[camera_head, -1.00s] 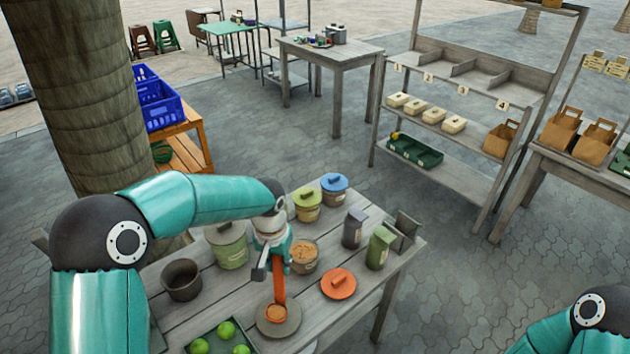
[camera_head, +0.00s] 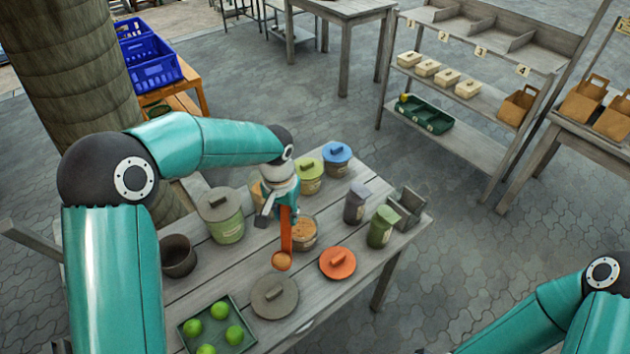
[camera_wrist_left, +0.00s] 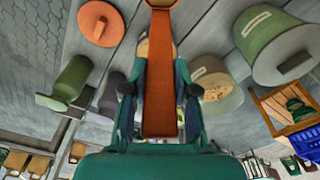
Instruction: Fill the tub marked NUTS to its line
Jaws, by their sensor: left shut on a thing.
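My left gripper (camera_head: 286,212) is shut on the handle of an orange scoop (camera_head: 285,240), which hangs steeply downward, its bowl above the table. Whether the bowl holds anything is unclear. The scoop also shows in the left wrist view (camera_wrist_left: 160,75). An open tub with brown contents (camera_head: 305,235) stands just right of the scoop. Another tub (camera_head: 257,190) is partly hidden behind the gripper; a tub with visible contents (camera_wrist_left: 222,95) shows in the left wrist view. No label is readable, so I cannot tell which tub is NUTS. My right gripper is out of view.
A grey lid (camera_head: 275,297) and an orange lid (camera_head: 337,262) lie in front. Green-lidded (camera_head: 309,178) and blue-lidded (camera_head: 336,160) tubs, a green bin (camera_head: 222,217), a dark pot (camera_head: 178,257), a tray of green fruit (camera_head: 245,345) and upright canisters (camera_head: 382,228) crowd the table.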

